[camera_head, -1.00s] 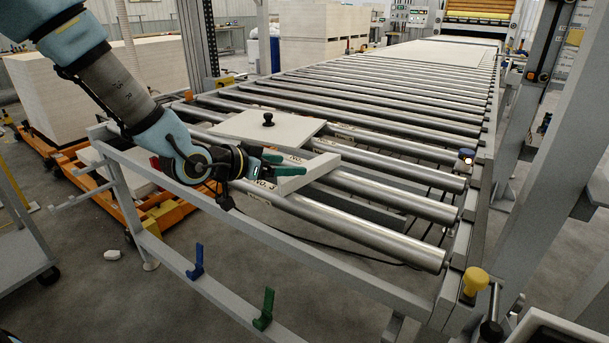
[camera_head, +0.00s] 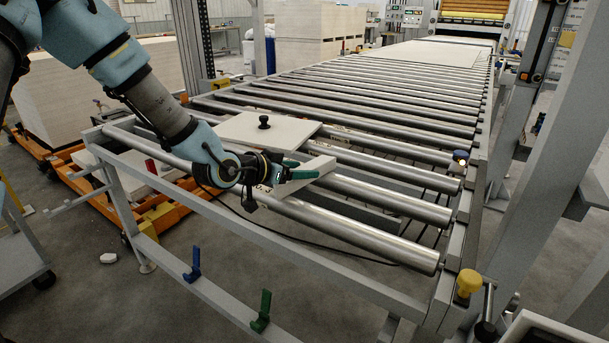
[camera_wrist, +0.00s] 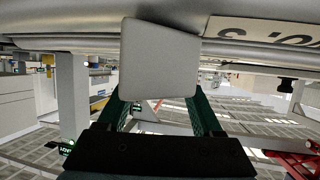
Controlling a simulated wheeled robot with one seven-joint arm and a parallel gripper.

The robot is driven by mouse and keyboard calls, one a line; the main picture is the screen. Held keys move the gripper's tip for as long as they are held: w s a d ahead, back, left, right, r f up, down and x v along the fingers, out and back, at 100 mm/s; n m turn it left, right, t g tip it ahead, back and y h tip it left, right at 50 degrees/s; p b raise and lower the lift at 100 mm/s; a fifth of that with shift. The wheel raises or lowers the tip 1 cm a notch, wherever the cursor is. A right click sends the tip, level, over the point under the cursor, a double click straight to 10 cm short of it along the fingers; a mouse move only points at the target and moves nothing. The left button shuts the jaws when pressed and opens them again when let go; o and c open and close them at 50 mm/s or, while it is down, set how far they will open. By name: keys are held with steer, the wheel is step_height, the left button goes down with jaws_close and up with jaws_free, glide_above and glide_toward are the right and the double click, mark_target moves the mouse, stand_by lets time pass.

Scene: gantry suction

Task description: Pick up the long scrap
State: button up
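A pale strip (camera_head: 308,176), which looks like the long scrap, lies slanted across the near rollers in the head view. Its blunt near end (camera_wrist: 160,62) fills the upper middle of the wrist view. My gripper (camera_head: 303,174) has its green fingers at the strip's left part. In the wrist view the two fingers of my gripper (camera_wrist: 158,98) stand wide apart, one near each side of that end. The strip hides part of the fingertips, so I cannot tell whether they touch it. The strip's lower side is hidden.
A pale square panel with a black knob (camera_head: 264,122) lies on the rollers behind my gripper. The roller conveyor (camera_head: 340,216) runs away to the back. Blue (camera_head: 194,263) and green (camera_head: 262,312) hooks stand on the lower front rail. A yellow knob (camera_head: 470,283) is at the right corner.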

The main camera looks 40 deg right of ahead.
jaws_close()
stand_by(0.3)
